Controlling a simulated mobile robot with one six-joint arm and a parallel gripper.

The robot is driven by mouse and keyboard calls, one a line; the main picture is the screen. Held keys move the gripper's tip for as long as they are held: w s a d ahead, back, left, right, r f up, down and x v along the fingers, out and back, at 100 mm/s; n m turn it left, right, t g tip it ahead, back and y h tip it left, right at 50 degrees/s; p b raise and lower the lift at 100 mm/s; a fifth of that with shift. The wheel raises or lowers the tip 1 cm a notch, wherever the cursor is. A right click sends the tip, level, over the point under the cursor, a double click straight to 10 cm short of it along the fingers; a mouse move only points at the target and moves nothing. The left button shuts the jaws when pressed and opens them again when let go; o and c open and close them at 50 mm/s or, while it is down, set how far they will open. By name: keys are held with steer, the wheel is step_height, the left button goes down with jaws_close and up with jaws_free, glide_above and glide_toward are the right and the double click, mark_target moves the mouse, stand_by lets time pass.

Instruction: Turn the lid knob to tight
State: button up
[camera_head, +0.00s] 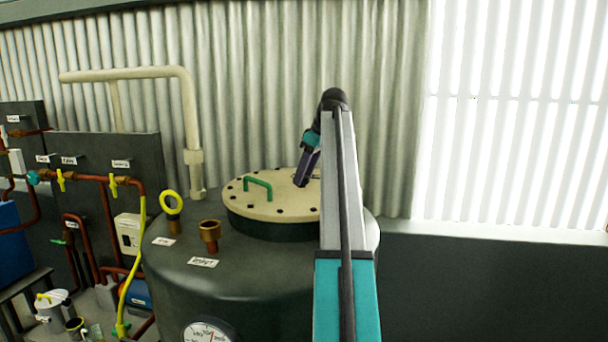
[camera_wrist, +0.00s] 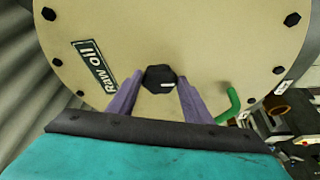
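The lid knob (camera_wrist: 160,78) is black with a white mark on its lower right side. It sits on the cream round lid (camera_wrist: 215,45), which also shows on top of the dark tank in the head view (camera_head: 240,208). My gripper (camera_wrist: 159,80) is open, with one purple finger on each side of the knob. A small gap seems to show between the knob and each fingertip; I cannot tell whether either touches. In the head view my gripper (camera_head: 300,183) points down at the lid, and the knob is not clearly visible there.
A green handle (camera_head: 258,185) and several dark bolts stand on the lid. A "Raw oil" label (camera_wrist: 96,66) lies near the knob. A yellow ring (camera_head: 172,203) and a brown fitting (camera_head: 210,235) rise from the tank top (camera_head: 260,262). A cream pipe (camera_head: 190,120) stands behind.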

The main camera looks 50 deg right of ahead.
steer(key=c, duration=0.6)
steer(key=shift+m, duration=0.4)
steer(key=m, duration=0.1)
steer(key=m+h, duration=0.1)
steer(key=m, duration=0.2)
steer(key=shift+a+h+p, duration=0.25)
steer(key=shift+h+p, duration=0.05)
steer(key=shift+h, duration=0.1)
steer(key=m+h, duration=0.1)
steer(key=m, duration=0.2)
steer(key=shift+a+m+p, duration=0.15)
steer(key=shift+m+p, duration=0.15)
steer(key=m, duration=0.1)
steer(key=m+g+h, duration=0.1)
steer(key=m, duration=0.1)
steer(key=m+h, duration=0.1)
steer(key=m, duration=0.1)
steer(key=shift+w+a+r+p, duration=0.15)
steer(key=shift+w+p, duration=0.1)
steer(key=shift+p, duration=0.15)
steer(key=m+g, duration=0.1)
steer(key=m, duration=0.1)
steer(key=m+g, duration=0.1)
steer(key=m, duration=0.1)
steer(key=shift+w+m+h, duration=0.1)
steer(key=shift+m+h, duration=0.2)
steer(key=shift+h, duration=0.1)
